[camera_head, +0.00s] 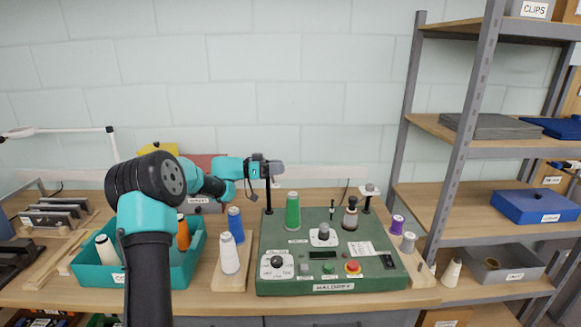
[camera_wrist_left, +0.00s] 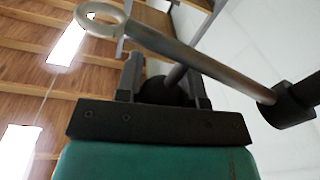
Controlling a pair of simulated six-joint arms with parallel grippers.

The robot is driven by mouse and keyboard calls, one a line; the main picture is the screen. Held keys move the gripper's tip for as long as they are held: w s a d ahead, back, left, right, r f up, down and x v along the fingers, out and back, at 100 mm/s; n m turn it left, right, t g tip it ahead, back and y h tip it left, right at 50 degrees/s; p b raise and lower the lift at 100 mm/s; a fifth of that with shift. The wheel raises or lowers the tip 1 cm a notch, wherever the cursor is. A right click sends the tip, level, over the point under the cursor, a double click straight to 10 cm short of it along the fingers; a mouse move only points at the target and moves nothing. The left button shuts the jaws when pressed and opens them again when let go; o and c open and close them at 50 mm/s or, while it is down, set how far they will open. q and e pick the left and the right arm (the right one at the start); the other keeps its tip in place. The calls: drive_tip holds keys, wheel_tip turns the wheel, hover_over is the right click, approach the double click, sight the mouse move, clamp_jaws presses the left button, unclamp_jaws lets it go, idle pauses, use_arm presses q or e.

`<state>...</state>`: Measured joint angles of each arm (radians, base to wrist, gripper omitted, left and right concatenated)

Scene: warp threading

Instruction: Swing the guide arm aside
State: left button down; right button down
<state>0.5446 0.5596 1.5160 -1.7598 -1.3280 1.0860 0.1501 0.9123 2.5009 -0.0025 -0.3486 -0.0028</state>
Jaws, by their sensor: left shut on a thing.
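The guide arm is a pale metal rod with a ring at one end; in the left wrist view the rod (camera_wrist_left: 200,62) runs across the picture from the ring at upper left to a dark pivot collar at right. In the head view its dark post (camera_head: 268,196) rises at the back left of the green machine (camera_head: 330,255). My left gripper (camera_head: 266,168) is at the top of that post. It is shut on the guide arm's short stem and dark knob, and its two fingers (camera_wrist_left: 165,85) stand either side. The gripper hides most of the rod in the head view. My right gripper is not in view.
A green spool (camera_head: 293,211) and a grey-brown spool (camera_head: 350,214) stand on the machine. Blue and white cones (camera_head: 229,255) stand left of it, beside a teal bin (camera_head: 92,278) holding spools. A metal shelf rack (camera_head: 462,135) is at right.

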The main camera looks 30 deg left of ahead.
use_arm(q)
drive_tip(key=m+g+h, duration=0.1)
drive_tip(key=g, duration=0.1)
drive_tip(key=s+a+m+g+h, duration=0.1)
drive_tip(key=shift+s+a+m+g, duration=0.15)
drive_tip(key=shift+s+m+g, duration=0.15)
drive_tip(key=shift+m+g, duration=0.1)
drive_tip(key=shift+s+a+m+g+h, duration=0.3)
drive_tip(key=shift+m+g, duration=0.25)
drive_tip(key=shift+g, duration=0.3)
drive_tip(key=shift+s+a+m+g+h, duration=0.3)
drive_tip(key=shift+m+g, duration=0.3)
drive_tip(key=shift+g, duration=0.3)
drive_tip(key=shift+s+a+m+g+h, duration=0.2)
drive_tip(key=shift+a+m+g, duration=0.15)
drive_tip(key=shift+m+g, duration=0.35)
drive_tip(key=shift+g, duration=0.25)
drive_tip(key=c, duration=0.8)
unclamp_jaws()
drive_tip(key=shift+o, duration=0.2)
drive_tip(key=shift+r, duration=0.15)
drive_tip(key=s+d+r, duration=0.4)
drive_tip(key=s+d, duration=0.5)
drive_tip(key=s, duration=0.3)
drive_tip(key=shift+s+d+r, duration=0.35)
drive_tip(key=shift+r, duration=0.05)
